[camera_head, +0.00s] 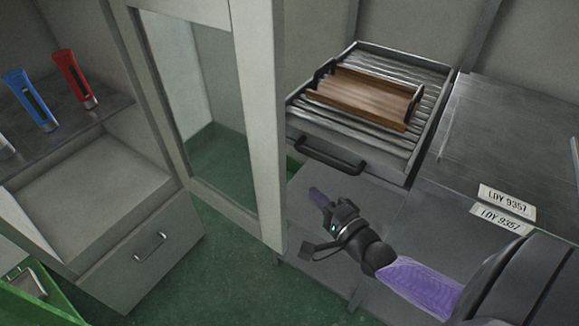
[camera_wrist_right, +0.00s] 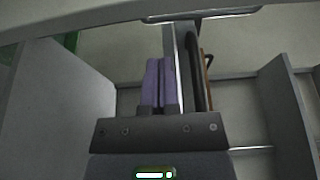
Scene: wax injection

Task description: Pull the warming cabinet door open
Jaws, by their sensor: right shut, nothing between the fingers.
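The warming cabinet door (camera_head: 262,120), a pale frame around a clear pane (camera_head: 205,95), stands swung out from the cabinet at the left in the head view. The cabinet interior with its shelf (camera_head: 70,125) is exposed. My right gripper (camera_head: 318,197) is just right of the door's free edge in that view, shut and empty. Its purple fingers (camera_wrist_right: 158,84) lie together in the right wrist view. I cannot tell whether they touch the door. No door handle shows clearly. My left gripper is out of view.
Red (camera_head: 75,78) and blue (camera_head: 31,98) tubes stand on the cabinet shelf. A drawer (camera_head: 145,275) is below. A wooden tray (camera_head: 365,96) rests on a slatted rack with a black handle (camera_head: 330,157), near my right gripper. Green floor (camera_head: 225,265) is clear below the door.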

